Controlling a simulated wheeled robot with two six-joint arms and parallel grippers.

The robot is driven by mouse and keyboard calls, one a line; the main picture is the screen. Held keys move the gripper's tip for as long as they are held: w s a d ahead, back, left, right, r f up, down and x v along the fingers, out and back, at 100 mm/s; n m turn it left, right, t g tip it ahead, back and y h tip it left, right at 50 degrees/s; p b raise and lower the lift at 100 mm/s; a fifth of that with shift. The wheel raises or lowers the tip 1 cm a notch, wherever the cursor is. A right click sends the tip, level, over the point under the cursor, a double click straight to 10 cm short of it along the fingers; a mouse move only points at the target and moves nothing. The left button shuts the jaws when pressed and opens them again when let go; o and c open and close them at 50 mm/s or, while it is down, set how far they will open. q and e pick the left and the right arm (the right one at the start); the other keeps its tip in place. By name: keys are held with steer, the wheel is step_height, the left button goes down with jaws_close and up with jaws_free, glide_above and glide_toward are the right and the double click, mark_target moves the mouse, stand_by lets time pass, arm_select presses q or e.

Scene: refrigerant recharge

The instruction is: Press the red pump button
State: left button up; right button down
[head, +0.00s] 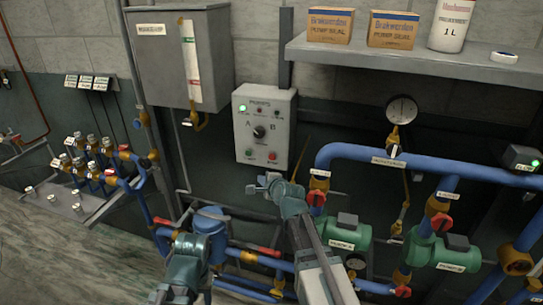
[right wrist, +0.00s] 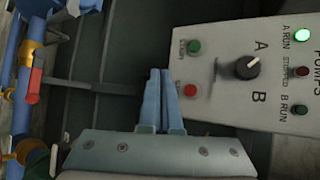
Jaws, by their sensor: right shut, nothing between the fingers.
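The pump control box (head: 265,124) hangs on the wall in the middle of the head view. Its red button (head: 272,156) is at its lower right, beside a green button (head: 249,154). In the right wrist view the red button (right wrist: 190,90) sits just right of my fingertips, below the green button (right wrist: 194,47). My right gripper (head: 264,185) is shut and empty, below the box. Its closed fingers also show in the right wrist view (right wrist: 162,74); whether they touch the panel cannot be told. My left gripper (head: 189,245) is low in the head view, its jaws unclear.
A black selector knob (right wrist: 247,68) marked A and B is on the panel. The A RUN lamp (right wrist: 302,35) glows green. Blue pipes (head: 390,160) and green pumps (head: 345,236) stand to the right. A shelf (head: 400,62) juts out above right, a grey tank (head: 160,60) left.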

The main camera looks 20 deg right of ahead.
mark_target(272, 157)
steer(key=shift+w+d+r+m, duration=0.15)
steer(key=shift+d+r+m, duration=0.05)
steer(key=shift+d+m, duration=0.1)
steer(key=shift+w+d, duration=0.8)
steer(key=shift+w, duration=0.4)
steer(key=shift+w+d, duration=0.8)
steer(key=shift+w, duration=0.45)
steer(key=shift+w+d, duration=0.8)
steer(key=shift+w, duration=0.4)
steer(key=shift+w, duration=0.1)
steer(key=shift+w+d, duration=0.25)
steer(key=shift+w+d, duration=0.3)
steer(key=shift+w, duration=0.1)
stand_by(0.3)
steer(key=shift+s+a, duration=0.1)
stand_by(0.3)
steer(key=shift+s+a, duration=0.45)
steer(key=shift+s, duration=0.2)
